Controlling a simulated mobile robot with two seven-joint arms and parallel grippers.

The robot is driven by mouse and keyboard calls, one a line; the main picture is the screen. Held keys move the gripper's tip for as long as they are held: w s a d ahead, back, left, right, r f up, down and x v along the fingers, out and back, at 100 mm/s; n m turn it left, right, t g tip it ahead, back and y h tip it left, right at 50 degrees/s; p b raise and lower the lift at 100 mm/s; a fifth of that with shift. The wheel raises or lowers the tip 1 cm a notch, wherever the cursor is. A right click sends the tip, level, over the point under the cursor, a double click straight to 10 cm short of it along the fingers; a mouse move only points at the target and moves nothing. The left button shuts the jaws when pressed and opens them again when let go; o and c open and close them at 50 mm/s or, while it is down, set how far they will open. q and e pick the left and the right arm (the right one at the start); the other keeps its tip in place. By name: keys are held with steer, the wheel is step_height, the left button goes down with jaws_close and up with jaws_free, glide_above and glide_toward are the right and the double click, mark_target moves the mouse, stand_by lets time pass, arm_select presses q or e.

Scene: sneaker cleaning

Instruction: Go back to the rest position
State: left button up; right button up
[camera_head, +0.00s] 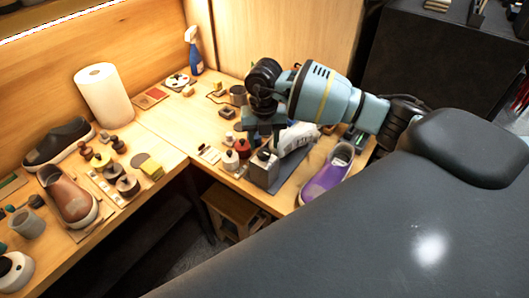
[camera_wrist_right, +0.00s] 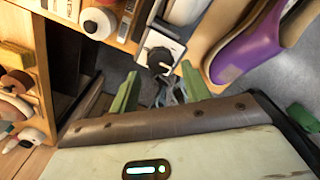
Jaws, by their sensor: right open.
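My right gripper (camera_head: 262,130) is over the right-hand part of the workbench (camera_head: 160,118), its jaws pointing down. In the right wrist view its two green fingers (camera_wrist_right: 160,88) stand apart with nothing clearly held between them. A grey square container with a dark cap (camera_head: 265,170) stands just below the gripper; in the right wrist view its black cap (camera_wrist_right: 160,58) shows beyond the fingertips. I cannot tell the exact gap between them. My left gripper is not in view.
A purple sneaker (camera_head: 328,175) stands right of the gripper, near a white shoe-like object (camera_head: 298,138). Small bottles, including a red one (camera_head: 243,148), crowd the left. A paper roll (camera_head: 104,95), spray bottle (camera_head: 194,50) and brown shoe (camera_head: 68,195) stand farther left.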

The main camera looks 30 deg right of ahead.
steer(key=shift+r, duration=0.45)
